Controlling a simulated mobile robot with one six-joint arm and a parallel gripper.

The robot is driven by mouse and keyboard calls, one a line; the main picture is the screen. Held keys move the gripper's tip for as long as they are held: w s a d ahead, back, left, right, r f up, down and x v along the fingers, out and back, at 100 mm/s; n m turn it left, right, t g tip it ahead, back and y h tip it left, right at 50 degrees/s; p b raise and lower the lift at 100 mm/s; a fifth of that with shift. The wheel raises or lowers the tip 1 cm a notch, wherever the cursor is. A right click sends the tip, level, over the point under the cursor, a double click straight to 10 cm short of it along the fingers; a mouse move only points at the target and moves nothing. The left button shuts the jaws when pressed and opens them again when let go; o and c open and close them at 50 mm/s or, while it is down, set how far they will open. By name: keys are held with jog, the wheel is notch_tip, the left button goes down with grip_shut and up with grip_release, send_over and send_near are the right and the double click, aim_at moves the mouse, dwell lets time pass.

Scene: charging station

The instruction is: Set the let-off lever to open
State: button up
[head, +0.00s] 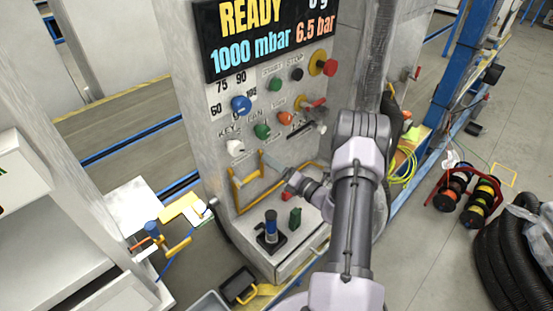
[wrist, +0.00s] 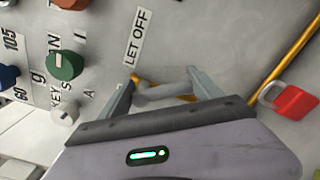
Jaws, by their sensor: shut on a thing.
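The grey control panel (head: 180,60) stands in front of me. In the wrist view the label LET OFF (wrist: 136,38) is printed on it. Just below the label, a short grey lever (wrist: 163,93) lies between the two fingers of my gripper (wrist: 162,90). The fingers close on it from both sides. In the head view my gripper (head: 278,168) reaches the lower panel face, beside the yellow rail. The lever is too small and covered there to make out, and its set position cannot be told.
A yellow rail (head: 237,190) runs close to my gripper. A red piece (wrist: 296,100) sits at the right in the wrist view. A green knob (wrist: 66,65) and white key switch (wrist: 64,112) are on the left.

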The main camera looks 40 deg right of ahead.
jog(key=m, duration=0.1)
jog(key=m+p, duration=0.1)
jog(key=m, duration=0.1)
jog(key=shift+a+f+m, duration=0.3)
jog(key=shift+a, duration=0.1)
jog(key=shift+a+f+m+p, duration=0.1)
jog(key=shift+a+m+p, duration=0.2)
jog(key=shift+m, duration=0.5)
jog(key=shift+a+f+m+p, duration=0.1)
jog(key=shift+m+p, duration=0.3)
jog(key=shift+m, duration=0.4)
jog(key=o, duration=2.1)
jog(key=shift+s, duration=0.15)
jog(key=s, duration=0.5)
jog(key=s+d+p, duration=0.1)
jog(key=s, duration=0.5)
jog(key=s+p, duration=0.1)
jog(key=s, duration=0.5)
jog(key=shift+s+d, duration=0.1)
jog(key=shift+d, duration=0.1)
